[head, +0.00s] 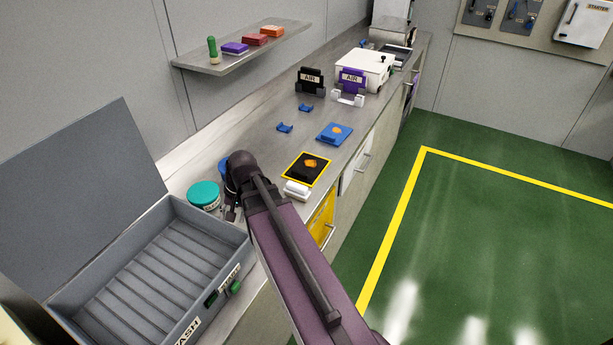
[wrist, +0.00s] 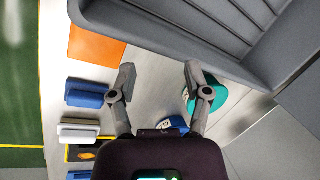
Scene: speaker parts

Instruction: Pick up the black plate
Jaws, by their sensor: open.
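A flat black plate (head: 294,171) with a yellow edge lies on the grey worktop near its front edge, with a small orange piece on it. It also shows in part at the lower left of the wrist view (wrist: 78,155), beside my gripper's body. My gripper (wrist: 159,78) has its two fingers spread, with nothing between them. It is over the worktop between the plate and the grey wash bin, apart from the plate. In the head view my arm hides most of the gripper.
A white block (head: 297,190) lies right in front of the plate. A blue plate (head: 334,134) is behind it. A teal-lidded jar (head: 204,194) and the open wash bin (head: 227,262) stand left of my arm. Black (head: 310,76) and purple (head: 353,79) AIR pieces stand farther back.

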